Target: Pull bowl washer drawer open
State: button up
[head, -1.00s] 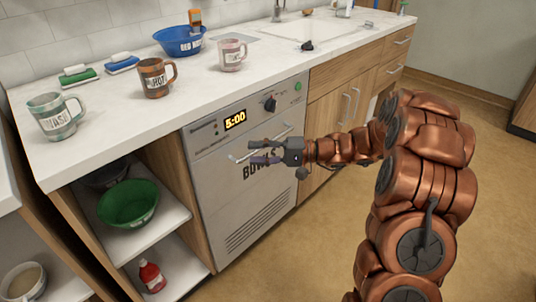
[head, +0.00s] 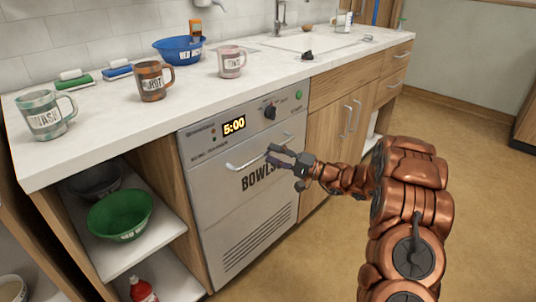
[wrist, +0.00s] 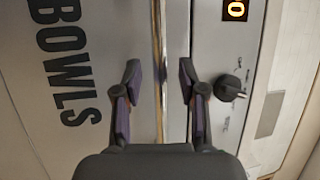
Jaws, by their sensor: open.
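The bowl washer is a grey front panel (head: 245,225) marked BOWLS, built in under the counter; its drawer looks closed. Its horizontal bar handle (head: 245,163) runs below the 5:00 display (head: 233,126). My gripper (head: 271,155) is open in front of the right half of the handle. In the wrist view the fingers of my gripper (wrist: 160,75) lie on either side of the handle bar (wrist: 157,40), which appears as an upright strip between them. I cannot tell whether the fingertips reach around the bar. The gripper holds nothing.
A dark knob (head: 270,112) and green button (head: 299,95) sit above the handle. Mugs and a blue bowl (head: 180,51) stand on the counter. An open shelf at left holds a green bowl (head: 121,217). The floor (head: 480,160) at right is clear.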

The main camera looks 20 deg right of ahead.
jog(key=shift+x, duration=1.2)
jog(key=shift+c, duration=0.3)
grip_shut()
